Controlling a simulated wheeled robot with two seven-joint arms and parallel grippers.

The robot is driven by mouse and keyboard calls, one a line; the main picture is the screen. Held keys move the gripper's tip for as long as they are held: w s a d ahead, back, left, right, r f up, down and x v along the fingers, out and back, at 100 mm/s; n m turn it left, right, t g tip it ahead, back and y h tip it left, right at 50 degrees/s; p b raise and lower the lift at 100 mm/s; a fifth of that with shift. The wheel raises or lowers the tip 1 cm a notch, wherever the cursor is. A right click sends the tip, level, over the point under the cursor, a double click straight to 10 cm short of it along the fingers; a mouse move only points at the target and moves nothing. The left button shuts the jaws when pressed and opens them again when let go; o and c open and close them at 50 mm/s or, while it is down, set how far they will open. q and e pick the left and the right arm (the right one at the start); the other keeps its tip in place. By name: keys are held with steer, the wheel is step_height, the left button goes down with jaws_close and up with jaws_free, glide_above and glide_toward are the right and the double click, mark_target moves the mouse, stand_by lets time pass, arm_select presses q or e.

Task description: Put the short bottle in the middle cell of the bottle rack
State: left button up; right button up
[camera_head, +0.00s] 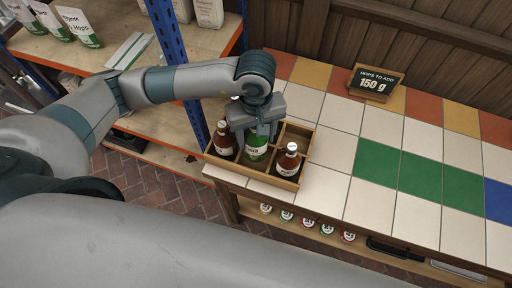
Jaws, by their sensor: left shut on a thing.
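The wooden bottle rack (250,172) stands at the left end of the tiled counter. My left gripper (256,134) points down over its middle cell and is shut on a green bottle (256,152) with a pale label, which I take for the short bottle. The green bottle is upright, between two brown bottles, in or just over the middle cell; I cannot tell whether its base touches the floor of the cell. Its top is hidden by the gripper. One brown bottle (224,143) is in the left cell, another brown bottle (289,160) in the right cell. My right gripper is not in view.
A small sign (375,84) reading 150 g stands at the back of the counter. The tiles (400,170) right of the rack are clear. A blue-posted shelf (168,40) with hop bags is at left. Several capped items sit on a lower shelf under the counter.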

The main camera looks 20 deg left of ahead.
mark_target(256, 149)
arm_select(q)
steer(key=shift+f, duration=1.3)
steer(key=shift+p, duration=0.3)
steer(key=shift+f+p, duration=0.65)
steer(key=shift+f, duration=1.25)
